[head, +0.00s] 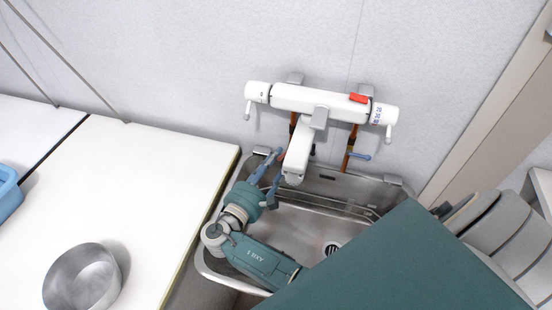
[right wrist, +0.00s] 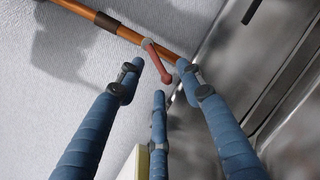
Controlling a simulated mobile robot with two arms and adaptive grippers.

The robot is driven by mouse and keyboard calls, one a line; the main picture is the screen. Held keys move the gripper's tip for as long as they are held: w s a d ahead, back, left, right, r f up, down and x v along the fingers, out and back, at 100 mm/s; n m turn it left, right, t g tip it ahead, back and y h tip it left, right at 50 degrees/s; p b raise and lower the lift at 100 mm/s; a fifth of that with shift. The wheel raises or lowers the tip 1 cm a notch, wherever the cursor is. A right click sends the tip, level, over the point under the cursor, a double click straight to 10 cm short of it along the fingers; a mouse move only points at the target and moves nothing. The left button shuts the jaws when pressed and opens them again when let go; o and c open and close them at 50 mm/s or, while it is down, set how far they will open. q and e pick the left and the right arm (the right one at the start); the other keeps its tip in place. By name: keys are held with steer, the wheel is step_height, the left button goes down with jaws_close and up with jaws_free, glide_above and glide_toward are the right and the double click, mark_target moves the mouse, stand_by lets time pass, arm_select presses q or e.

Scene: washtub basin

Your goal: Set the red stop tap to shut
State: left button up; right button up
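The red stop tap (right wrist: 158,62) is a small red lever on a copper pipe (right wrist: 125,32) against the wall. In the right wrist view the lever slants down and right from its round pivot. In the head view only a bit of red (head: 282,156) shows beside my fingers. My right gripper (head: 274,170) is over the back left of the basin, below the pipe. Its blue fingers (right wrist: 160,78) are spread, with the lever's lower end between the tips. Contact cannot be told. My left gripper is not in view.
A white mixer unit (head: 310,102) with a downward spout (head: 299,146) hangs above the metal basin (head: 300,222). A blue lever (head: 359,156) is on the right copper pipe. A white counter (head: 150,190) with a metal bowl (head: 83,277) lies left.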

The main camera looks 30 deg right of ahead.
steer(key=shift+w+d, duration=0.1)
steer(key=shift+d, duration=0.15)
steer(key=shift+c, duration=0.2)
jaws_close()
